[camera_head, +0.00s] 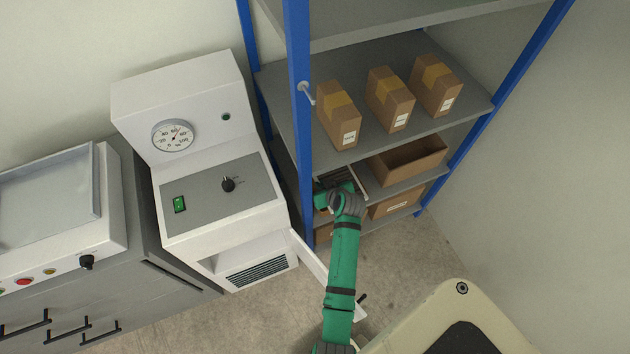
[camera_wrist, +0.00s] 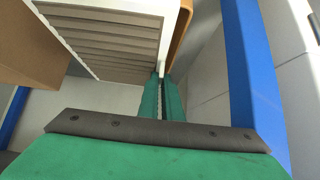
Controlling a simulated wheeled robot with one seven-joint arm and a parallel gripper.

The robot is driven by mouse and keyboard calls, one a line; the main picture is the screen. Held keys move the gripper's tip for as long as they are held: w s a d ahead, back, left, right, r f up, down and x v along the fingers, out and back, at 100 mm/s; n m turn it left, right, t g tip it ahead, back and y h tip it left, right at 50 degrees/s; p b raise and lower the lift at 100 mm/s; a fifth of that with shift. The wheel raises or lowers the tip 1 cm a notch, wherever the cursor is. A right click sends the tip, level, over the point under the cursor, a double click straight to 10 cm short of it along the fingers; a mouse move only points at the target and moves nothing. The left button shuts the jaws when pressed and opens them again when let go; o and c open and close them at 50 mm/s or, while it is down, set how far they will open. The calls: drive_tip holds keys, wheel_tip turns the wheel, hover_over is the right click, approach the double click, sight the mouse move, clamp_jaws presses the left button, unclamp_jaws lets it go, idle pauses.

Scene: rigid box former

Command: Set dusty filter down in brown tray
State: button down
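The dusty filter (camera_wrist: 110,32), a white frame with grey-brown pleats, fills the upper left of the wrist view. My gripper (camera_wrist: 164,82) has its green fingers nearly together, shut on the filter's white edge near one corner. In the head view my gripper (camera_head: 338,190) is at the left part of a lower shelf, with the filter (camera_head: 335,176) just beyond it. A tan-brown rounded rim (camera_wrist: 181,32), seemingly the brown tray, shows close beside the filter in the wrist view. Whether the filter touches it I cannot tell. In the head view my arm and the filter largely hide that spot.
An open brown box (camera_head: 408,160) stands right of the filter on the same shelf. Several taped cartons, including this one (camera_head: 338,115), stand on the shelf above. A blue post (camera_head: 300,110) rises close left of my arm. A white machine (camera_head: 205,170) stands farther left.

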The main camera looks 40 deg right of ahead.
drive_tip(key=w, duration=0.2)
drive_tip(key=w+d, duration=0.1)
drive_tip(key=w, duration=0.2)
drive_tip(key=shift+w+d, duration=0.25)
drive_tip(key=shift+w, duration=0.15)
wheel_tip(320, 180, down, 2)
drive_tip(key=shift+w, duration=0.15)
drive_tip(key=shift+f, duration=2.5)
drive_tip(key=shift+f, duration=0.15)
drive_tip(key=c, duration=2.2)
unclamp_jaws()
drive_tip(key=shift+r, duration=0.35)
drive_tip(key=v, duration=1.1)
drive_tip(key=shift+s+r, duration=0.2)
drive_tip(key=shift+s, duration=0.15)
